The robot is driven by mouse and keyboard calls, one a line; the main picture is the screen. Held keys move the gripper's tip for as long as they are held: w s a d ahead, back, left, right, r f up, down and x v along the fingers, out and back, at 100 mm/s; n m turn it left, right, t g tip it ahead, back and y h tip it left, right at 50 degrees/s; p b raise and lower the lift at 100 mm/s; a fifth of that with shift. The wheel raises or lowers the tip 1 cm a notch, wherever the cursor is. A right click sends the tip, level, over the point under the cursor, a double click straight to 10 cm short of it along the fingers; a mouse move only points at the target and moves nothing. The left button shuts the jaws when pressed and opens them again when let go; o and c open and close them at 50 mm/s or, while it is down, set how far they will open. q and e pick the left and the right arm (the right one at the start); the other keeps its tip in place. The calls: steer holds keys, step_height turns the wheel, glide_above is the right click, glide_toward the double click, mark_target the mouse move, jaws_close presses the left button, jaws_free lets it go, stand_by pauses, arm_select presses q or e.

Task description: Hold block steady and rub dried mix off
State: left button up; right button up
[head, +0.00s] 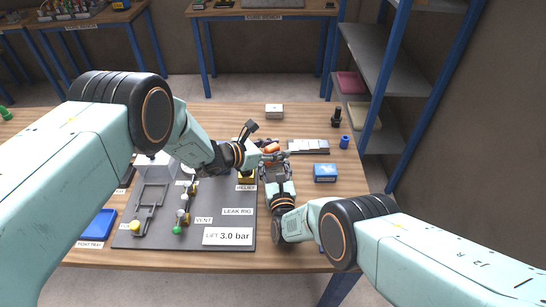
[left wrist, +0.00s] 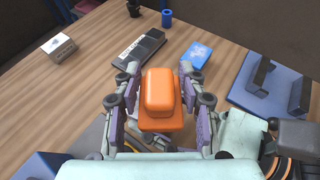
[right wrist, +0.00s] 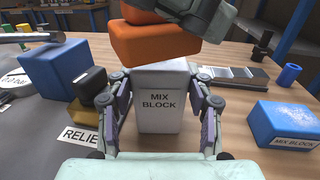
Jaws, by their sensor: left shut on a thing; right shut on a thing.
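The grey-white block labelled MIX BLOCK (right wrist: 160,110) stands upright between the fingers of my right gripper (right wrist: 160,125), which is shut on it. An orange rubbing tool (left wrist: 160,98), a wider slab with a narrower grip, is between the fingers of my left gripper (left wrist: 160,100), which is shut on it. In the right wrist view the orange tool (right wrist: 155,42) is right over the block's top; I cannot tell whether they touch. No dried mix is clear on the visible face. In the head view both grippers meet near the table's middle, and the arms partly hide the block.
A blue box labelled MIX BLOCK (head: 325,172) is right of the grippers. A grey tray with pale strips (head: 308,146) and a small white box (head: 274,110) lie behind. The leak rig's dark board (head: 215,215) is left, with fittings. Wood right of the blue box is clear.

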arm_select(q)
steer(key=shift+w+f, duration=0.1)
steer(key=shift+w+f, duration=0.2)
steer(key=shift+w, duration=1.9)
steer(key=shift+r, duration=0.55)
steer(key=shift+s+f, duration=0.2)
steer(key=shift+s, duration=2)
steer(key=shift+f, duration=0.15)
steer(key=shift+w, duration=0.1)
